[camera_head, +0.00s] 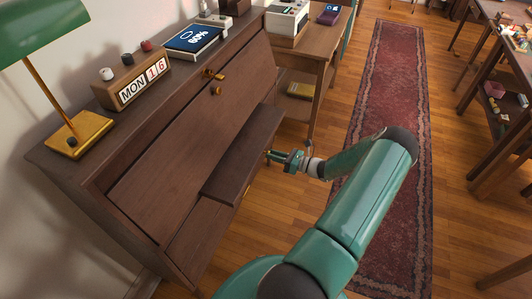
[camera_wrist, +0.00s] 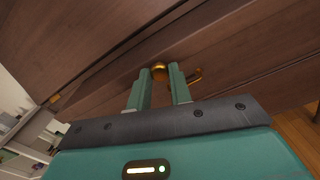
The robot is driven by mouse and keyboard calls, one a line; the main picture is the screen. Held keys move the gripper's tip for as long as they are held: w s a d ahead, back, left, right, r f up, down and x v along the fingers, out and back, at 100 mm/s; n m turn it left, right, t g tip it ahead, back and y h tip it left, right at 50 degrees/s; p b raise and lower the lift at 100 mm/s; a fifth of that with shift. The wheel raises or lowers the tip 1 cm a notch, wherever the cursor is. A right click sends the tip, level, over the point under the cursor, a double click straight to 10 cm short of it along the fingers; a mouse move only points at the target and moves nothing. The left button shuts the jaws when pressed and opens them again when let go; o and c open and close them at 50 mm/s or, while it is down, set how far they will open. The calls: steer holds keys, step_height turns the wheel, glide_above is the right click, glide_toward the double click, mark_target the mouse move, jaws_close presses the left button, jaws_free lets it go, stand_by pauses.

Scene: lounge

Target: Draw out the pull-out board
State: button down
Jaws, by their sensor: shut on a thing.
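The pull-out board (camera_head: 240,160) is a dark brown wooden slab that juts out from the front of the brown desk (camera_head: 165,175), below its sloping front panel. My gripper (camera_head: 271,156) is at the board's front edge, reaching in from the right. In the wrist view my gripper (camera_wrist: 160,73) has its two green fingers on either side of a round brass knob (camera_wrist: 159,68), shut on it. The fingers hide the sides of the knob. How far the board reaches inside the desk is hidden.
Two brass knobs (camera_head: 212,82) sit higher on the desk. A green lamp (camera_head: 75,130), a date block (camera_head: 132,85) and a tablet-like device (camera_head: 193,39) stand on top. A side table (camera_head: 318,50) adjoins behind. Open floor and a red runner (camera_head: 385,100) lie right.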

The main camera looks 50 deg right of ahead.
steer(key=shift+s+d, duration=0.15)
steer(key=shift+s, duration=0.1)
steer(key=c, duration=1.3)
jaws_free()
steer(key=shift+s, duration=0.15)
steer(key=shift+o, duration=0.2)
steer(key=v, duration=1.3)
steer(key=shift+s, duration=0.2)
